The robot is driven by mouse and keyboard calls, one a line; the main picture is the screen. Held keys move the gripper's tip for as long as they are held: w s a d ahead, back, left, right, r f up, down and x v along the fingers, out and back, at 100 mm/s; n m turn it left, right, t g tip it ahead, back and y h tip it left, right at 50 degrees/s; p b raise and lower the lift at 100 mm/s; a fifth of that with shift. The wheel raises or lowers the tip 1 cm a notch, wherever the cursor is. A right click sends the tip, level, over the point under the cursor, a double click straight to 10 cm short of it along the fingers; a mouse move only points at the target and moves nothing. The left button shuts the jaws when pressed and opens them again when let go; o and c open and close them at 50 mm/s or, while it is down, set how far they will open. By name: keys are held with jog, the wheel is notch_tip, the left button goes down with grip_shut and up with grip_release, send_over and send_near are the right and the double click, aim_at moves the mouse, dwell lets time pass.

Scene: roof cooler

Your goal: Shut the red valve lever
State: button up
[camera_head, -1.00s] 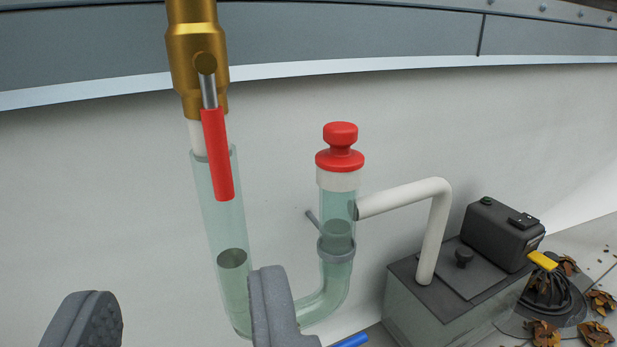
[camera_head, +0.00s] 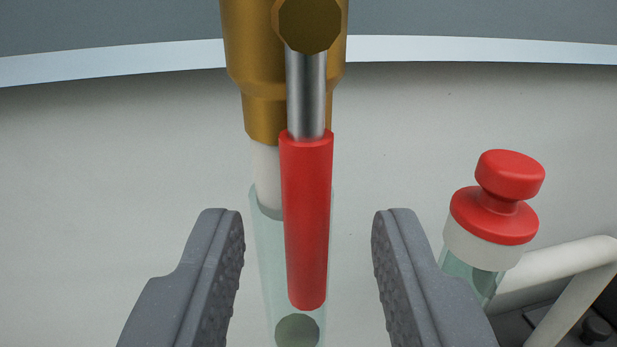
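The red valve lever (camera_head: 307,220) hangs straight down on a bare metal stem (camera_head: 306,92) from the pivot of the brass valve (camera_head: 262,75). The lever lies in line with the valve body and the pipe below it. My gripper (camera_head: 308,235) is open. Its two grey fingers stand one on each side of the lever's lower part, with a clear gap on both sides. No contact shows. The clear tube (camera_head: 265,235) runs down behind the lever, partly hidden by it.
A red cap (camera_head: 495,205) tops another clear tube to the right, near my right finger. A white elbow pipe (camera_head: 570,275) runs from there to the lower right. A pale wall lies behind, with a grey panel above.

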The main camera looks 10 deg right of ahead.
jog(key=shift+w+d, duration=0.1)
jog(key=shift+w, duration=0.35)
grip_shut()
